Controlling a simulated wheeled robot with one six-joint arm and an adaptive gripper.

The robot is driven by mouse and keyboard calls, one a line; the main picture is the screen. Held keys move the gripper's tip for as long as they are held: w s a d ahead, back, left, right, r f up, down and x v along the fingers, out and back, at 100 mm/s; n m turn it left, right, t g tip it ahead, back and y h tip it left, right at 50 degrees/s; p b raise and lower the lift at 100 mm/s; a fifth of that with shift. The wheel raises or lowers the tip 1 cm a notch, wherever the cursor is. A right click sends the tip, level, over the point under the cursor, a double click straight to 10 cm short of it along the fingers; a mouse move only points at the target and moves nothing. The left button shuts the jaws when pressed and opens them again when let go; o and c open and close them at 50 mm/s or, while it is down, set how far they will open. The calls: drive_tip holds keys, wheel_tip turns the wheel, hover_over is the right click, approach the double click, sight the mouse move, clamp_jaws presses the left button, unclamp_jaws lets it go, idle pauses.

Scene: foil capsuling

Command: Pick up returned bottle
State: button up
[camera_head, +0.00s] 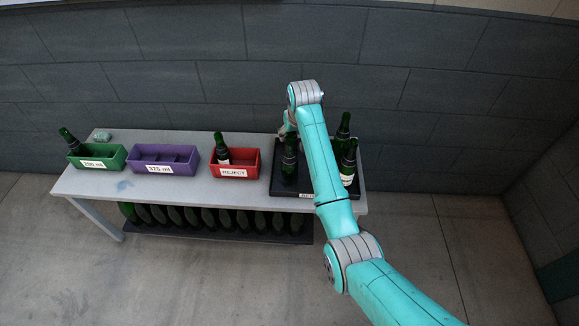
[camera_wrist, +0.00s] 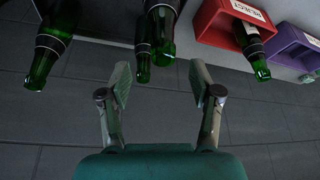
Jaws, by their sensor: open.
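Dark green bottles stand on a black tray (camera_head: 285,183) at the right end of the table: one bottle (camera_head: 289,165) left of my arm, and a front bottle (camera_head: 348,165) and a rear bottle (camera_head: 342,128) right of it. The tray's label is partly hidden by my arm. In the wrist view a bottle (camera_wrist: 48,50) is at the upper left and two overlapping bottles (camera_wrist: 143,55) are at top centre. My gripper (camera_wrist: 160,82) is open and empty, its fingers apart, with no bottle between them. In the head view my arm mostly hides it.
Left of the tray are a red REJECT bin (camera_head: 240,172) holding a bottle (camera_head: 222,150), an empty purple 375 ml bin (camera_head: 155,169), and a green 200 ml bin (camera_head: 100,163) with a bottle (camera_head: 69,140). A wall stands behind.

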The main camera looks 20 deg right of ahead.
sight(290, 139)
drive_tip(key=shift+a+x, duration=0.2)
drive_tip(key=shift+x, duration=3.2)
drive_tip(key=shift+w, duration=0.1)
clamp_jaws()
